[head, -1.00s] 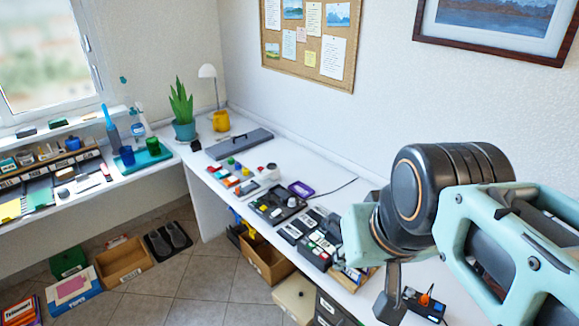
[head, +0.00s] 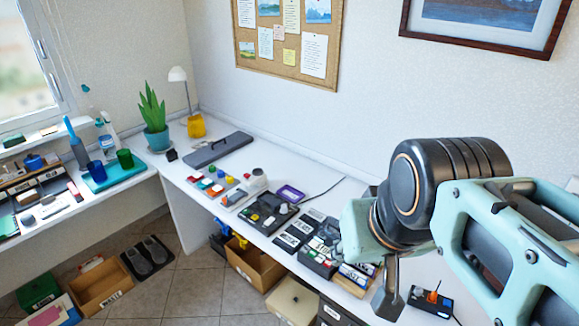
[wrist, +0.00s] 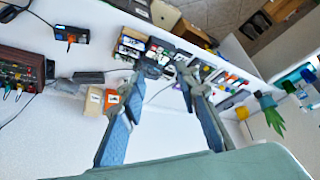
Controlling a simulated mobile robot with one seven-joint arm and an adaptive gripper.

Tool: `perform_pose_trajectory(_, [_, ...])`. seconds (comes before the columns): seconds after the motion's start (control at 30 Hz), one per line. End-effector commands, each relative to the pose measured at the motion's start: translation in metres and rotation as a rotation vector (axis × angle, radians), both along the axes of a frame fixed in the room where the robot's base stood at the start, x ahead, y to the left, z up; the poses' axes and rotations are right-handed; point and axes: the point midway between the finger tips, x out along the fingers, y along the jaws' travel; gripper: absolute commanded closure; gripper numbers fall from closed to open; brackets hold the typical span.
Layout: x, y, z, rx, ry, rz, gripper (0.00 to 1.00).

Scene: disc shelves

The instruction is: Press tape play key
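Several dark devices stand on the white desk in the head view: a black one with knobs and a yellow part (head: 268,213), and a dark box with small coloured keys on top (head: 318,262). I cannot tell which is the tape player, and no play key can be read. In the wrist view a cluster of dark devices (wrist: 165,55) lies beyond my gripper (wrist: 162,80). My gripper is open, its two fingers spread and nothing between them. In the head view my arm hangs over the desk's right part; one finger shows near the front edge.
A black box with an orange knob (head: 431,301) lies right of my gripper. A grey case (head: 218,149), a potted plant (head: 154,122) and a yellow mug (head: 196,127) stand farther back. Cardboard boxes (head: 258,266) sit below the desk. The strip along the wall is mostly clear.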

Motion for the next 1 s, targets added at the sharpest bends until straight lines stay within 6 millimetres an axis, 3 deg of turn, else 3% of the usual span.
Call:
perform_pose_trajectory(0.03, [0.0,0.0,0.0,0.0,0.0,0.0,0.75])
perform_pose_trajectory(0.27, [0.0,0.0,0.0001,0.0,0.0,0.0,1.0])
perform_pose_trajectory(1.0, [0.0,0.0,0.0,0.0,0.0,0.0,1.0])
